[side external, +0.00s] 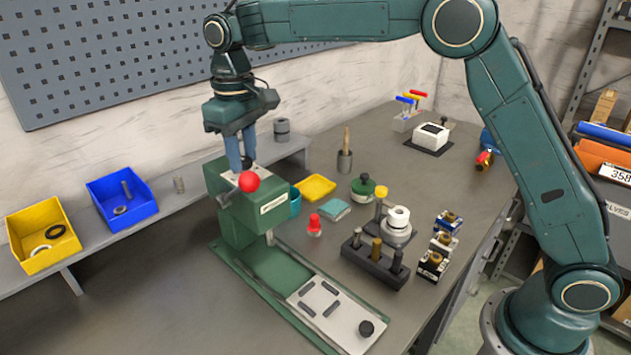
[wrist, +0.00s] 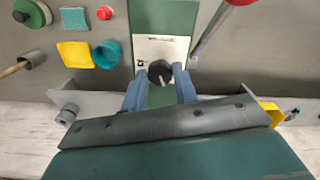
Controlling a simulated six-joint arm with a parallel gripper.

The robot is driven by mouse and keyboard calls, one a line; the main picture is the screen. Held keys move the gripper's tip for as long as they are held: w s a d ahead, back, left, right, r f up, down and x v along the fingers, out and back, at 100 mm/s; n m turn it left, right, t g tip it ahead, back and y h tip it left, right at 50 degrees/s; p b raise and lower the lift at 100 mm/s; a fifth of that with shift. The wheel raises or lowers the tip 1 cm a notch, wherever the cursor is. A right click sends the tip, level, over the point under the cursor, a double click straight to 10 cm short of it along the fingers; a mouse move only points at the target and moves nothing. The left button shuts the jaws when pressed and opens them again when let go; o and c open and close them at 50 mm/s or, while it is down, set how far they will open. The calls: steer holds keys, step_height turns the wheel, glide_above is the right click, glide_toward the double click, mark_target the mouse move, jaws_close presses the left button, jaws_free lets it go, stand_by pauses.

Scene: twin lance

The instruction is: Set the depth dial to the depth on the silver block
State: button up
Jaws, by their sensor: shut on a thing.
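My gripper (side external: 241,165) points down over the top of the green machine (side external: 268,208). In the wrist view its two blue fingers (wrist: 160,90) are shut on a black dial (wrist: 158,72) with a pale pointer mark. The dial sits on a light scale plate (wrist: 150,48), whose markings are too small to read. In the side view the fingers and the red ball hide the dial. Several small blocks stand at the right of the bench; the middle one looks silver (side external: 443,244), but no depth is legible on it.
A lever with a red ball (side external: 249,182) rises close beside my gripper. A black holder with pegs (side external: 376,262), a yellow tray (side external: 315,188) and a red-topped piece (side external: 314,224) stand on the bench. Yellow (side external: 40,232) and blue (side external: 120,196) bins stand at the left.

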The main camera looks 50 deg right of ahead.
mark_target(243, 159)
steer(key=m, duration=0.4)
steer(key=shift+m, duration=0.3)
steer(key=m, duration=0.5)
steer(key=shift+r, duration=0.1)
steer(key=o, duration=1)
step_height(243, 159, up, 14)
steer(key=shift+f, duration=0.15)
stand_by(0.7)
